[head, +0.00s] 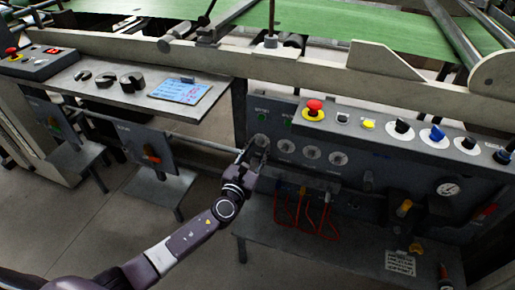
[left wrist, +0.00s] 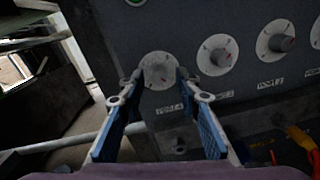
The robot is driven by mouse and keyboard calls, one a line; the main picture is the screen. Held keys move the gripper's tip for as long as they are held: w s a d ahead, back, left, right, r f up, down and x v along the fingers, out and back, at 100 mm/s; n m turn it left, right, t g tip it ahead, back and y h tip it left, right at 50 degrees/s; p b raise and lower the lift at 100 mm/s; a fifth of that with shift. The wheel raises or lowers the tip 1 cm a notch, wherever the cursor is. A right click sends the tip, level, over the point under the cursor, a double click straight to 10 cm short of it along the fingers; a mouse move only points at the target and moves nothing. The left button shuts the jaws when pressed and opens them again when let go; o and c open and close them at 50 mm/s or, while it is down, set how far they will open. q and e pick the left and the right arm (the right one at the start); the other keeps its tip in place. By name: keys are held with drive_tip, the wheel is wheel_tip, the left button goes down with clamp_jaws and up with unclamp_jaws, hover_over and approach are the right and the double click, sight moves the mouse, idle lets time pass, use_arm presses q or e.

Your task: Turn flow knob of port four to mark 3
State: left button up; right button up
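The port four dial (left wrist: 160,68) is a pale round disc with its label below it, at the upper middle of the left wrist view. In the head view this dial (head: 262,140) is the leftmost of a row on the grey panel. My left gripper (left wrist: 157,80) is open, its two blue-padded fingers spread with their tips at the left and right of the dial. I cannot tell whether they touch the knob. The knob's pointer and scale marks are too small to read. In the head view my left gripper (head: 252,154) is at the panel. My right gripper is not in view.
The port three dial (left wrist: 217,55) and port two dial (left wrist: 276,41) sit close to the right. A red emergency button (head: 314,107) is above the row. A shelf with a blue sheet (head: 180,91) is at the left.

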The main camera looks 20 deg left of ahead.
use_arm(q)
drive_tip(key=shift+r, duration=0.1)
drive_tip(key=s, duration=1.2)
drive_tip(key=shift+a, duration=0.45)
